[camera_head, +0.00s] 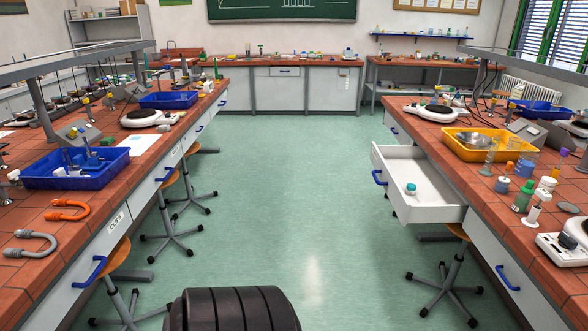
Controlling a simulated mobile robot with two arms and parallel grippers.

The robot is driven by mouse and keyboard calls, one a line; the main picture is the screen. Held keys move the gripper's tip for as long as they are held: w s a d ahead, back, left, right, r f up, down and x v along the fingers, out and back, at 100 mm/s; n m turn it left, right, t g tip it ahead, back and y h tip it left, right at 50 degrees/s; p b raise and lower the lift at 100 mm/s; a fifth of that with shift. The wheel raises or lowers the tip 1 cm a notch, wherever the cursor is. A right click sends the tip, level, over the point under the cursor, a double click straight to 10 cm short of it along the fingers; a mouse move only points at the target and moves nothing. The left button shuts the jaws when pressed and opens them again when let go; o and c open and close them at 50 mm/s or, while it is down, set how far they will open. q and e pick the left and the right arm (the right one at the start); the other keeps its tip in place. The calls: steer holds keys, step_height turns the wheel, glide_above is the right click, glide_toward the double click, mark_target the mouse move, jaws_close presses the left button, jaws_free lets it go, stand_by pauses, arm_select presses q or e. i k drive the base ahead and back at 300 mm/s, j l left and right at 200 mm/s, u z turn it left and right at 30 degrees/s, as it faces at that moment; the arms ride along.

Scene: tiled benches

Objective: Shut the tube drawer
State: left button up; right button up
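A white drawer (437,205) in the right bench stands pulled out over the aisle. Its blue handle (379,177) is on the front panel, which faces left. A small white item with a teal top (410,189) lies inside it; the rest of the visible drawer floor is bare. No label shows on this drawer, so I cannot read whether it is the tube drawer. Neither of my grippers is in view.
Stools (174,232) line the left bench, and another stool (450,275) stands just below the open drawer. A yellow tray (510,155) and bottles sit on the right bench. A closed left drawer (117,222) is labelled CLIPS. The green aisle floor (290,170) is clear.

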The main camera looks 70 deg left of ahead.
mark_target(435, 200)
steer(key=u, duration=1.75)
steer(key=i+z, duration=0.15)
steer(key=i, duration=0.2)
